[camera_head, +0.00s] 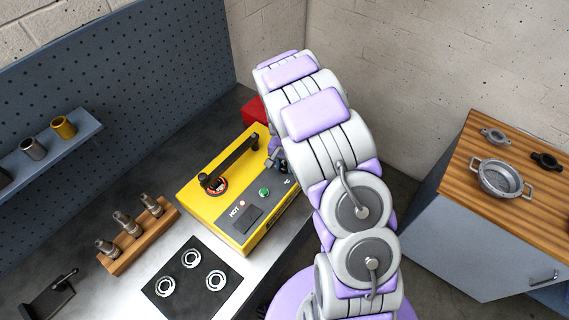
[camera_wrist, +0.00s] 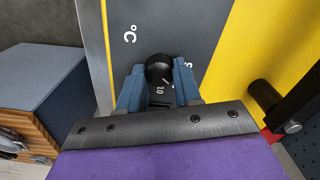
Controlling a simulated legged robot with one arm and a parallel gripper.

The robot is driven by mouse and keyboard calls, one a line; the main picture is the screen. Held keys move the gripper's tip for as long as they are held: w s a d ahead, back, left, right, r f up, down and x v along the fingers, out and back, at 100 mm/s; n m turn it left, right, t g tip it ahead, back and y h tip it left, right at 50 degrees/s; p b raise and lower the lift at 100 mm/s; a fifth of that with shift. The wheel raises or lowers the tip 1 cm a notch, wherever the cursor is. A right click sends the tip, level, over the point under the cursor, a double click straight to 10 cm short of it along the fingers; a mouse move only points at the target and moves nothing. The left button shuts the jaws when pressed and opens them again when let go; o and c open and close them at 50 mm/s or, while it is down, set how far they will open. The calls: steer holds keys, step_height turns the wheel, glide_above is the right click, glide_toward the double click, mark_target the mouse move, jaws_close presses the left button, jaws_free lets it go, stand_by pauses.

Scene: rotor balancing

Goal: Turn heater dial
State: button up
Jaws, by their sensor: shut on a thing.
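The yellow heater (camera_head: 215,200) sits on the metal workbench. Its dark front panel also shows in the wrist view (camera_wrist: 205,40), with a "°C" mark and a "10" mark near the dial. The black heater dial (camera_wrist: 158,68) sits between the two blue-grey fingers of my gripper (camera_wrist: 158,84), which is shut on it. In the head view my gripper (camera_head: 277,156) is at the heater's right end, and my arm hides most of the dial there.
A black handle (camera_head: 235,162) spans the heater top. A wooden rack (camera_head: 137,235) with several metal holders and a black plate (camera_head: 192,281) with rings lie at left. A red box (camera_head: 254,111) is behind. A wood-topped cabinet (camera_head: 528,205) with a metal pot stands right.

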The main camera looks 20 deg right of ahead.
mark_target(284, 166)
steer(key=n, duration=0.4)
steer(key=shift+a, duration=0.1)
steer(key=shift+n+b, duration=0.3)
steer(key=shift+n, duration=1.4)
steer(key=shift+w, duration=0.1)
steer(key=o, duration=1)
steer(key=shift+o, duration=0.2)
step_height(284, 166, up, 17)
steer(key=shift+r, duration=0.15)
